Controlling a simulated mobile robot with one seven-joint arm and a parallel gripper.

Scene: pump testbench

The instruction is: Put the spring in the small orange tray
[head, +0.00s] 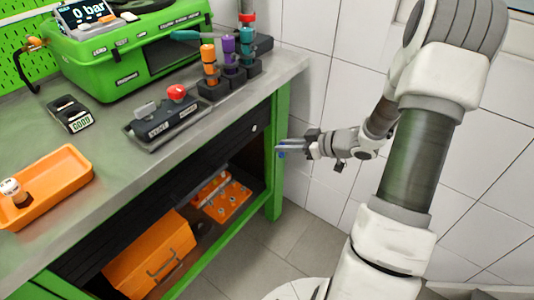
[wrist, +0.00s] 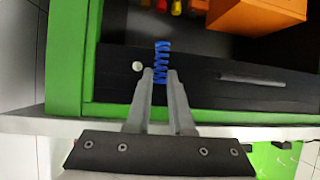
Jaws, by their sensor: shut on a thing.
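My gripper (head: 283,148) is off the right front of the workbench, in the air, by the black drawer front's right end in the head view. In the wrist view my gripper (wrist: 163,76) is shut on a blue spring (wrist: 161,49). The spring stands out past the fingertips; its lower part is between the fingers. In the head view only a small blue bit of the spring (head: 281,155) shows at the fingertips. The orange tray (head: 62,183) lies on the bench top at the left. A small white-topped part stands in it.
A control box with a red button (head: 160,124), a small black counter (head: 69,115), a green case (head: 130,62) and several coloured-handled tools in holders (head: 214,85) occupy the bench. An orange toolbox (head: 150,258) and an orange perforated plate (head: 227,202) are on the shelf below.

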